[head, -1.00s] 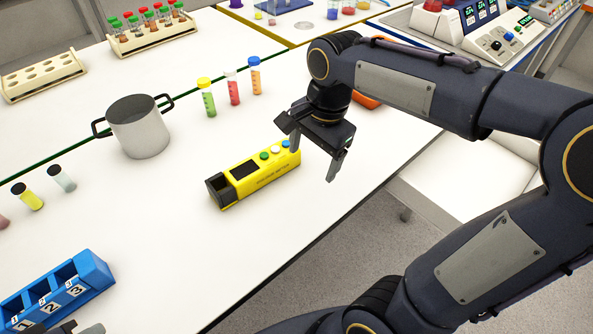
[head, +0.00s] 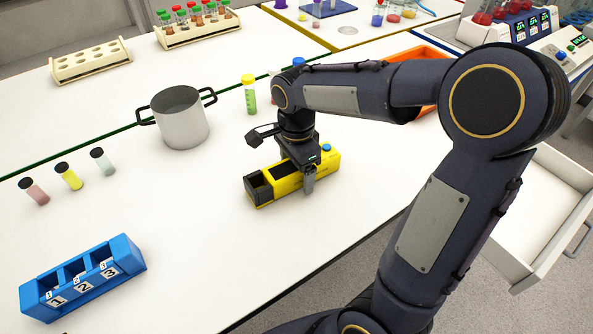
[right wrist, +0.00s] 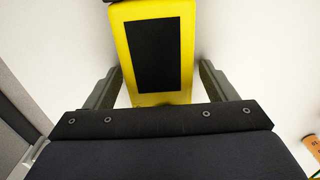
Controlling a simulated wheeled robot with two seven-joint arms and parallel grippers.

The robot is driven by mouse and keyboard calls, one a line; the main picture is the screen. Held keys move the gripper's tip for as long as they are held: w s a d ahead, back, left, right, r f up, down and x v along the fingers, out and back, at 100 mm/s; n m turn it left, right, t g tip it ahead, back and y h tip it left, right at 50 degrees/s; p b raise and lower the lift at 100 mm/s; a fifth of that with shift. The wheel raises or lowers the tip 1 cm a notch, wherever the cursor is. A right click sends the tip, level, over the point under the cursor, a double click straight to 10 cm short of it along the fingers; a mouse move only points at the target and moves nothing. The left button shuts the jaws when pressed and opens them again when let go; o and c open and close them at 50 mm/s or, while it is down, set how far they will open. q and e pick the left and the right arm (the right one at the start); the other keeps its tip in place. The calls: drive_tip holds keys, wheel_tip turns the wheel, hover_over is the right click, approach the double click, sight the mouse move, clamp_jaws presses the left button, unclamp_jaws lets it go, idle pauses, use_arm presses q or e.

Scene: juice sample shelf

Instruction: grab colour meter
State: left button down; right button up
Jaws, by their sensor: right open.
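The colour meter (head: 263,188) is a yellow box with a black end and a dark panel, lying on the white bench. In the right wrist view the yellow body and its black panel (right wrist: 152,55) lie between my fingers. My right gripper (head: 297,172) is open over the meter's right part, one finger on each side of the body. In the right wrist view a gap shows beside each finger. The gripper hides most of the meter's buttons; a blue one shows. My left gripper is not in view.
A grey pot (head: 181,122) stands behind the meter. A green tube with a yellow cap (head: 249,95) stands near my right wrist. A blue numbered rack (head: 125,252) and several black-capped tubes are at left. An open drawer (head: 535,215) is at right. The bench in front is clear.

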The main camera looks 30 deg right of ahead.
drive_tip(key=c, duration=1.3)
drive_tip(key=shift+r, duration=0.1)
